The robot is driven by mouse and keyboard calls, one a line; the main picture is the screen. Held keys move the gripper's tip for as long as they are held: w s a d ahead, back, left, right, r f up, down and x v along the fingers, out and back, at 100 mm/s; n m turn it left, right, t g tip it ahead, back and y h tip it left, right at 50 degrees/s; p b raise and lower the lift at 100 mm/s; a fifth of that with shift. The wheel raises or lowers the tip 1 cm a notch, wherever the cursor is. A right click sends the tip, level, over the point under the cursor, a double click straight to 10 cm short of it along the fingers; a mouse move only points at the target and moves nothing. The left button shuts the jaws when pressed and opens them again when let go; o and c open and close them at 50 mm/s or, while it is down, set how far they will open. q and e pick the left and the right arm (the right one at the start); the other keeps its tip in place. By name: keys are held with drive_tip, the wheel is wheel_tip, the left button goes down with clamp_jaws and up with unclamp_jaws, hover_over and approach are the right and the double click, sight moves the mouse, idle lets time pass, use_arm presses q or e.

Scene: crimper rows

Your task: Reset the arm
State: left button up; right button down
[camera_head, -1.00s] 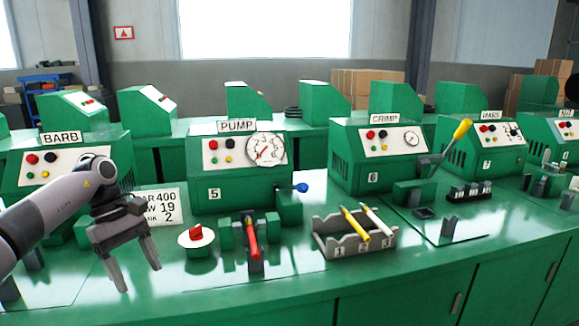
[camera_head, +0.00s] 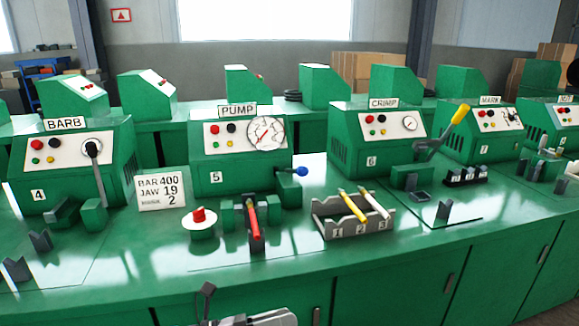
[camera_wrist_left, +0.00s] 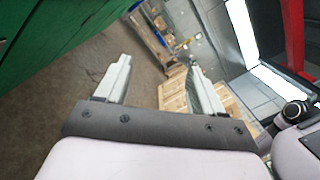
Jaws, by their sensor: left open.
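My left gripper (camera_wrist_left: 158,66) is open and empty in the left wrist view, its two pale fingers spread apart. Floor and shelving show beyond them, and nothing is between them. In the head view only a grey and dark part of my left arm (camera_head: 255,319) shows at the bottom edge, in front of the green bench (camera_head: 300,275). I cannot make out the fingers there. My right gripper is in neither view.
On the bench stand the BARB machine (camera_head: 75,165), PUMP machine (camera_head: 240,155) and CRIMP machine (camera_head: 375,150). A grey rack (camera_head: 350,228) holds yellow and white handled tools. A red-handled piece (camera_head: 254,218) and a red button (camera_head: 199,215) sit left of it.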

use_arm(q)
drive_tip(key=s+a+f+m+t+y, duration=0.1)
drive_tip(key=s+a+f+m+y, duration=0.4)
drive_tip(key=m, duration=0.5)
drive_tip(key=s+a+f+m+t+y+p, duration=0.1)
drive_tip(key=s+a+f+m+y, duration=0.4)
drive_tip(key=m, duration=0.6)
drive_tip(key=s+a+f+m+t+y, duration=0.3)
drive_tip(key=s+a+f+m+y, duration=0.3)
drive_tip(key=m, duration=0.5)
drive_tip(key=s+a, duration=0.2)
drive_tip(key=s, duration=0.1)
drive_tip(key=shift+s+p, duration=0.25)
drive_tip(key=shift+p, duration=0.05)
drive_tip(key=shift+a, duration=0.1)
